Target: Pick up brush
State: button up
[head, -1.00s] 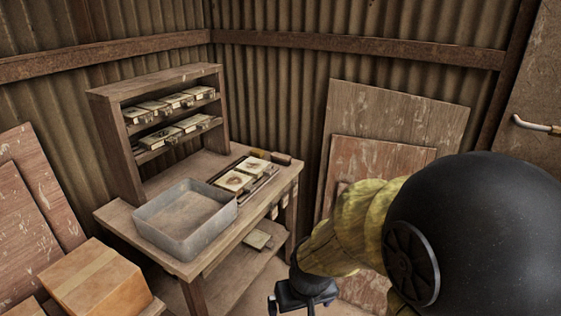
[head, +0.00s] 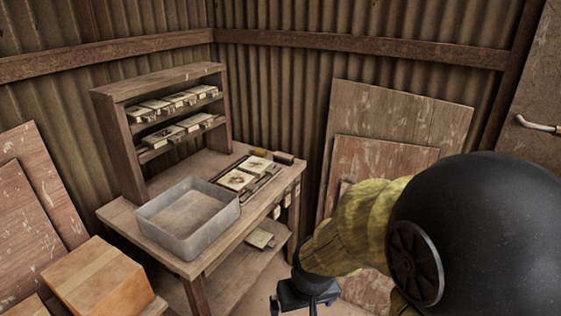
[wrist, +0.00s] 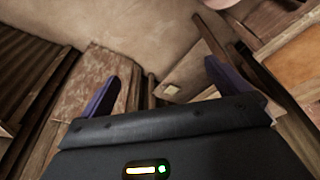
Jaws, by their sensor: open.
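A small dark brown block-like object, possibly the brush (head: 284,158), lies at the back right corner of the wooden workbench (head: 120,214) in the head view. It is too small to tell for sure. My gripper (head: 308,300) is low at the bottom of the head view, in front of the bench's right side and well apart from that object. In the wrist view my gripper (wrist: 160,80) has its two purple-grey fingers spread wide with nothing between them. The brush cannot be made out in the wrist view.
A grey metal tray (head: 190,240) stands at the bench's front. Tiles (head: 237,180) lie in a dark rack beside it. A shelf unit (head: 128,125) with more tiles stands at the back. Boards (head: 385,115) lean at the right wall.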

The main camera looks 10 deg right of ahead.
dwell(0.4)
jog(key=c, duration=0.3)
jog(key=shift+r+p, duration=0.35)
jog(key=c, duration=0.3)
jog(key=p+v, duration=0.2)
jog(key=w+p+v, duration=0.1)
jog(key=p+v, duration=0.3)
jog(key=p, duration=0.1)
jog(key=shift+w+r, duration=0.15)
jog(key=shift+r, duration=0.4)
jog(key=shift+c, duration=0.6)
jog(key=shift+f, duration=0.1)
